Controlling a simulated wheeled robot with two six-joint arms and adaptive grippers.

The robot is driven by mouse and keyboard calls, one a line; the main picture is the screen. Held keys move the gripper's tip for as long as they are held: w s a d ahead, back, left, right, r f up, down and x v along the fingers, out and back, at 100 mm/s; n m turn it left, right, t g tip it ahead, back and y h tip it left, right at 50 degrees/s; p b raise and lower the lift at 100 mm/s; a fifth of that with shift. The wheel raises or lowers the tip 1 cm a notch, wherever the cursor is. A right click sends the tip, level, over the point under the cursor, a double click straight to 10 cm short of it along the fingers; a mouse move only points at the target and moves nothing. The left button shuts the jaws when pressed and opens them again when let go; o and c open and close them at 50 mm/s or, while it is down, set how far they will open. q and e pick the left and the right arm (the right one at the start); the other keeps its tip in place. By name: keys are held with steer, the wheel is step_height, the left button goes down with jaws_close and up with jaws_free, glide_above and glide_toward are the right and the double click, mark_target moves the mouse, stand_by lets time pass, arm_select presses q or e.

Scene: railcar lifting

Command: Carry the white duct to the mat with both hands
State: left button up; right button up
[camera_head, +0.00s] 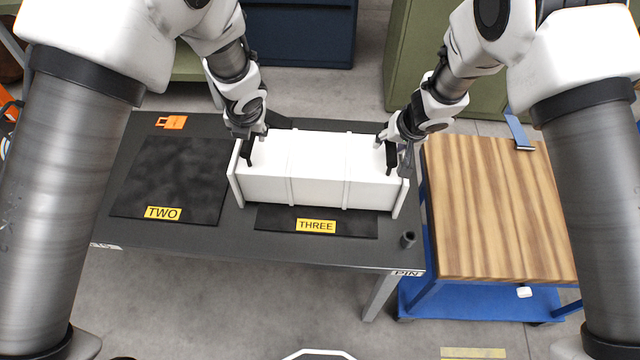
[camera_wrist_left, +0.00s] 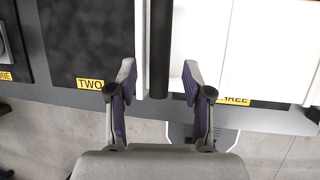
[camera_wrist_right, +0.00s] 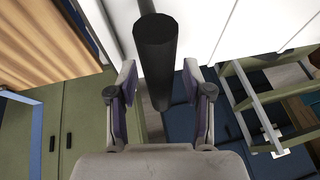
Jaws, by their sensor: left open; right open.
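The white duct (camera_head: 318,170), a long box with raised bands and end flanges, lies lengthwise across the dark mat marked THREE (camera_head: 350,224). The mat's front strip shows; the duct hides the rest. My left gripper (camera_head: 252,146) is open at the duct's left end; in the left wrist view a dark bar (camera_wrist_left: 161,50) runs between its fingers (camera_wrist_left: 156,82), beside the white duct (camera_wrist_left: 265,50). My right gripper (camera_head: 391,150) is open at the right end. In the right wrist view a dark round bar (camera_wrist_right: 168,60) lies between its fingers (camera_wrist_right: 162,82). Contact cannot be told.
A mat marked TWO (camera_head: 172,175) lies bare on the dark table (camera_head: 300,250) to the left. An orange piece (camera_head: 172,122) lies behind it. A small dark cylinder (camera_head: 408,240) stands at the front right corner. A wood-topped blue cart (camera_head: 500,205) stands close on the right.

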steer(key=shift+r, duration=0.15)
arm_select(q)
steer(key=shift+v, duration=1.2)
arm_select(e)
steer(key=v, duration=1.1)
steer(key=shift+s+r, duration=0.2)
steer(key=shift+r, duration=0.1)
steer(key=shift+d, duration=0.1)
